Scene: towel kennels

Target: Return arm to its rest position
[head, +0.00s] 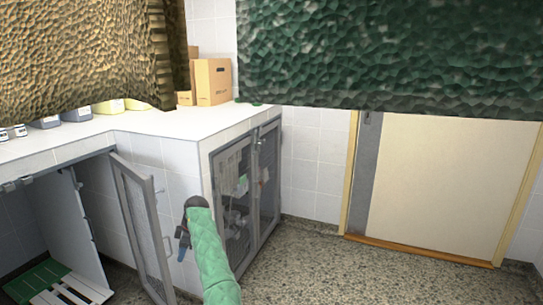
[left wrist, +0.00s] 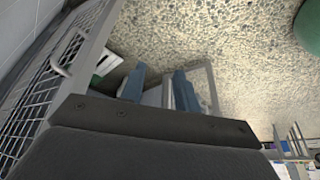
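My left arm (head: 213,262), in a green sleeve, reaches up from the bottom of the head view. Its gripper (head: 183,245) hangs in front of the white tiled wall, just right of an open mesh kennel door (head: 140,235). In the left wrist view the two blue-grey fingers of my left gripper (left wrist: 159,88) stand apart, with nothing clearly held between them. The mesh door (left wrist: 50,90) runs close along the left there. My right gripper is not in view.
An open kennel with a green and white slatted floor (head: 58,284) is at left. Closed mesh doors (head: 240,190) are at centre. Boxes (head: 212,82) stand on the counter (head: 140,128). Brown (head: 75,50) and green (head: 390,50) textured sheets block the top. Speckled floor (head: 320,265) is clear toward the door (head: 440,185).

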